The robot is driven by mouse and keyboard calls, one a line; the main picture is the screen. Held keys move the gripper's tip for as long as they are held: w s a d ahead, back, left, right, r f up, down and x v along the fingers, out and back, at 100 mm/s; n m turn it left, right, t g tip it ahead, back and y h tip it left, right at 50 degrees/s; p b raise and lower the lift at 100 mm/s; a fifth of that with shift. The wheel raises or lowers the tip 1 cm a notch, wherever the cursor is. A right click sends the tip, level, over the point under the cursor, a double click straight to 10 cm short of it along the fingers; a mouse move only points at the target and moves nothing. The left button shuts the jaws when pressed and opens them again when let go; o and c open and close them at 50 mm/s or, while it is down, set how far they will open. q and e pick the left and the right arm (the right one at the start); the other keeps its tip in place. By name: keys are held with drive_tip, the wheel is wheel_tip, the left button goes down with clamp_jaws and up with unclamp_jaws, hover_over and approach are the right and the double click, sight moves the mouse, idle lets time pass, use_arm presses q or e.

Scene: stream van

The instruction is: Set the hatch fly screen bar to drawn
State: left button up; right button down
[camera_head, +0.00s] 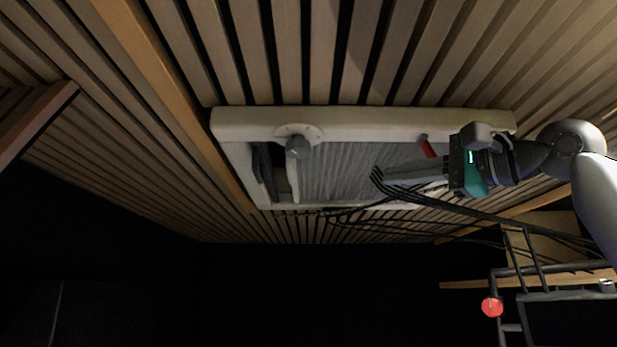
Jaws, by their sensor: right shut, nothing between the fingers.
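The white-framed hatch (362,122) is set in the slatted ceiling. Grey pleated fly screen (340,170) covers most of its opening. A pale upright bar (294,181) stands at the left edge of the pleats, apart from the hatch's left frame; a narrow gap with dark parts lies between them. My right gripper (383,176) comes in from the right with its fingers shut and empty. Its fingers overlap the right part of the screen in the picture, well to the right of the bar; I cannot tell whether they touch. My left gripper is out of view.
A grey knob (298,148) on a round white mount sits on the hatch's near frame, close to the bar. A red tab (427,147) is near my right gripper. Dark cables (450,207) run below it. A metal rack (514,272) stands at lower right.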

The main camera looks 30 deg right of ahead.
use_arm(q)
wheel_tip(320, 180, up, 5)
drive_tip(key=p, duration=0.5)
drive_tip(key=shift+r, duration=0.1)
use_arm(e)
drive_tip(key=s+a+x, duration=0.1)
drive_tip(key=a+x, duration=0.1)
drive_tip(key=x, duration=1.5)
drive_tip(key=shift+w+a, duration=0.25)
drive_tip(key=shift+a, duration=0.1)
drive_tip(key=shift+r, duration=0.15)
